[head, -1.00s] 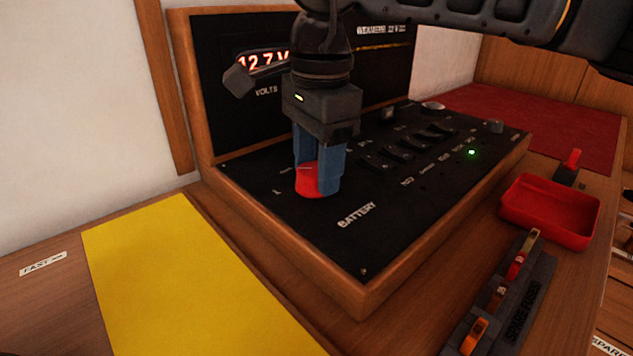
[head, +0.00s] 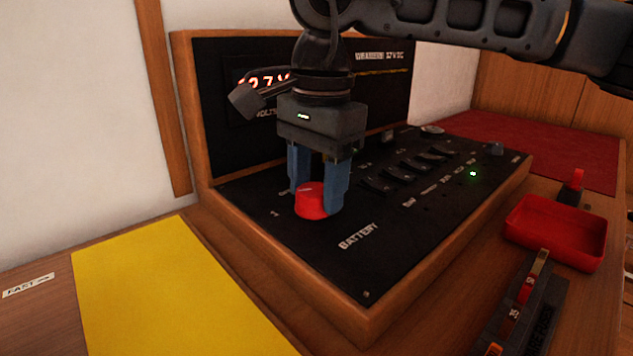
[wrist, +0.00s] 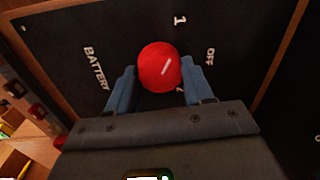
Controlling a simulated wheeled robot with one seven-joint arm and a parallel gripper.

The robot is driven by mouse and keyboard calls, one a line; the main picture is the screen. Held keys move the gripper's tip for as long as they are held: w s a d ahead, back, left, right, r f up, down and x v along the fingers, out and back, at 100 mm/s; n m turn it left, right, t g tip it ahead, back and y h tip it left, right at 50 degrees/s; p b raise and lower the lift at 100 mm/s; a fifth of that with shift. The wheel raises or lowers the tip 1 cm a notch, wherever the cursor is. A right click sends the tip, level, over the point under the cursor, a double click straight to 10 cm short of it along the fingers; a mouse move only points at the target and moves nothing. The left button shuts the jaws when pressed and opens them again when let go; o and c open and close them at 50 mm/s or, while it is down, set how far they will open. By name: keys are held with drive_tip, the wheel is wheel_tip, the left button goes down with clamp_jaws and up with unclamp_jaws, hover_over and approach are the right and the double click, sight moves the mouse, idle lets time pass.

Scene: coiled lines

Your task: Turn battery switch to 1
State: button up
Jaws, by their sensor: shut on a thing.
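The red round battery switch knob (head: 311,201) sits on the black panel (head: 390,222) above the white BATTERY label. In the wrist view the knob (wrist: 158,70) has a white line that points up-right, between the "1" label (wrist: 180,20) and the OFF label (wrist: 211,57). My gripper (head: 319,192) comes down from above with its blue fingers on either side of the knob, shut on it. The wrist view shows one finger at each side of the knob. In the head view the fingers hide part of the knob's edge.
A lit red voltage display (head: 262,80) on the upright panel is partly hidden by a dark lever-like part. Rocker switches (head: 405,172) lie right of the gripper. A red tray (head: 556,232) and fuse rack (head: 520,310) stand at the right. A yellow sheet (head: 165,290) lies front left.

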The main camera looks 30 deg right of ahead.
sight(320, 190)
drive_tip(key=o, duration=1)
drive_tip(key=shift+o, duration=0.2)
drive_tip(key=shift+s+r+p, duration=0.2)
drive_tip(key=shift+r+p, duration=0.3)
drive_tip(key=shift+r, duration=3.45)
drive_tip(key=shift+s+d, duration=0.1)
